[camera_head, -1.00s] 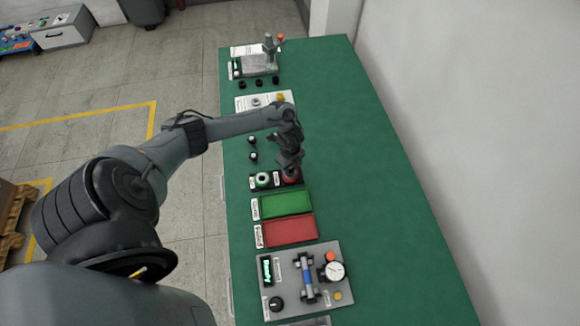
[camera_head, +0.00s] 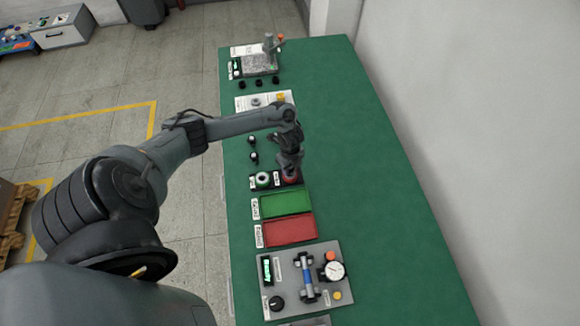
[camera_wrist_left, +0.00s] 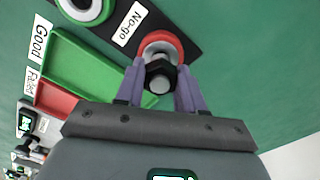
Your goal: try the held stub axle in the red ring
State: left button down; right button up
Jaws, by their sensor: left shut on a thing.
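My left gripper (camera_wrist_left: 160,88) is shut on the stub axle (camera_wrist_left: 159,80), a dark part with a light round end, in the left wrist view. The red ring (camera_wrist_left: 160,40) lies just beyond the fingertips, beside the "No-go" label. The axle overlaps the ring in this view; I cannot tell whether its far end is inside the ring. In the head view the left gripper (camera_head: 290,168) is directly over the red ring (camera_head: 291,177) and hides most of it. My right gripper is not in view.
A green-rimmed ring (camera_head: 263,180) sits left of the red one on the same dark base. A green tray (camera_head: 287,204) and a red tray (camera_head: 291,232) lie nearer, then a grey fixture with a dial gauge (camera_head: 331,271). The table's right side is clear.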

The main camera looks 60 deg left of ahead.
pick_arm(q)
jog(key=shift+f+b, duration=0.35)
jog(key=shift+f, duration=0.1)
dwell(0.3)
dwell(0.8)
jog(key=shift+r+p, duration=0.35)
jog(key=shift+r+p, duration=0.35)
jog(key=shift+p, duration=0.1)
jog(key=shift+r, duration=0.15)
jog(key=shift+r+p, duration=1.8)
jog(key=shift+p, duration=0.2)
